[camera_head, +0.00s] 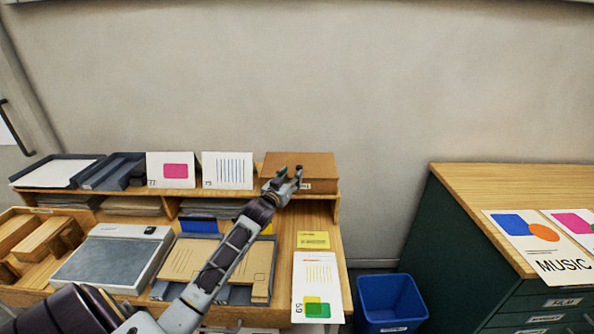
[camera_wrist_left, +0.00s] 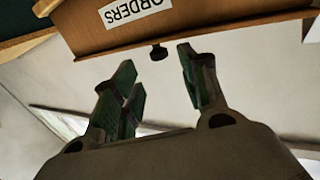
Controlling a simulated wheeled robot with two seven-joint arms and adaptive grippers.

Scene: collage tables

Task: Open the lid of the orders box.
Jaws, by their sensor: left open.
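The orders box (camera_head: 312,165) is a brown box on the right end of the raised shelf, and its lid looks shut. In the left wrist view the orders box (camera_wrist_left: 180,25) shows its front, with a white ORDERS label (camera_wrist_left: 134,10) and a small dark knob (camera_wrist_left: 158,52) at the edge. My left gripper (camera_head: 285,176) is in front of the box in the head view. In the left wrist view the open left gripper (camera_wrist_left: 160,80) has its fingers on either side below the knob, apart from it and empty. My right gripper is not in view.
Two white cards (camera_head: 171,170) (camera_head: 227,171) stand left of the box on the shelf, with dark trays (camera_head: 60,172) further left. A grey scale-like device (camera_head: 113,257) and a poster (camera_head: 318,285) lie on the desk below. A blue bin (camera_head: 391,300) stands on the floor to the right.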

